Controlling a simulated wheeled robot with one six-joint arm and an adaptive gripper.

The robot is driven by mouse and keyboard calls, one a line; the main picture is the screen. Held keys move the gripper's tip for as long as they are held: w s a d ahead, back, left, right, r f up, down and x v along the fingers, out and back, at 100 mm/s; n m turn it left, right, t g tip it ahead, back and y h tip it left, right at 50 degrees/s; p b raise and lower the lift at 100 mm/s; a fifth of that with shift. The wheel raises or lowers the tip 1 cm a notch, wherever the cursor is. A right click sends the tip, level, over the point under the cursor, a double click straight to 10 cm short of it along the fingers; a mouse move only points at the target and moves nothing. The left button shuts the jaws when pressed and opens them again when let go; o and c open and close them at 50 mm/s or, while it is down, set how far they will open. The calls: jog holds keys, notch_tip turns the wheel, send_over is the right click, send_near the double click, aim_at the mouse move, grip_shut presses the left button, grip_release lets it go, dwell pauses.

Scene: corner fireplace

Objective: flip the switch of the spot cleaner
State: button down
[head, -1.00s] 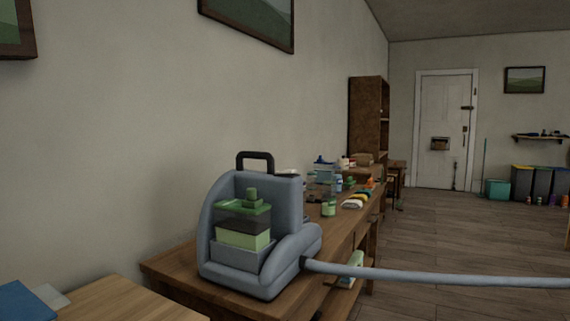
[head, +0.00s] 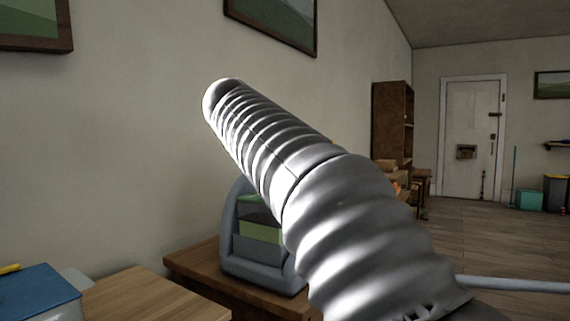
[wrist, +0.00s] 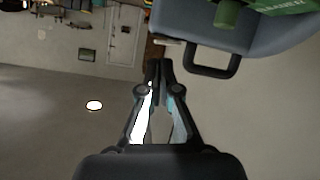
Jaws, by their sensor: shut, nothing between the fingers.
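The spot cleaner (head: 237,262) is a grey-blue machine with a green tank, standing on a wooden bench against the wall. In the head view my arm crosses in front of it and hides its right side and top. Its hose (head: 515,285) runs out to the right. In the wrist view the spot cleaner (wrist: 200,20) fills the top right, appearing upside down, with its dark carry handle (wrist: 213,68) showing. My gripper (wrist: 158,65) is shut and empty, its tips close to the machine's edge beside the handle; I cannot tell if they touch. I cannot make out the switch.
The wooden bench (head: 190,265) runs back along the wall. A lighter table (head: 140,298) with a blue item (head: 38,292) is at the lower left. A bookcase (head: 391,120) and a white door (head: 470,140) stand farther back. The floor to the right is open.

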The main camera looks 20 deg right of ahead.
jog(key=w+r+m, duration=0.1)
jog(key=w+r+m+h, duration=0.1)
jog(key=r, duration=0.1)
jog(key=r+h, duration=0.1)
jog(key=r, duration=0.1)
jog(key=shift+w+d+m, duration=0.1)
jog(key=shift+w+m, duration=0.3)
jog(key=shift+d, duration=0.1)
jog(key=x, duration=0.9)
jog(key=shift+d+r, duration=0.1)
jog(key=shift+d, duration=0.05)
jog(key=shift+w+d+f+b, duration=0.1)
jog(key=shift+d+f+b, duration=0.05)
jog(key=shift+f, duration=0.4)
jog(key=shift+w+d+f+b, duration=0.1)
jog(key=shift+d+f+b, duration=0.05)
jog(key=shift+f, duration=0.4)
jog(key=shift+s+f, duration=0.15)
jog(key=shift+f, duration=0.85)
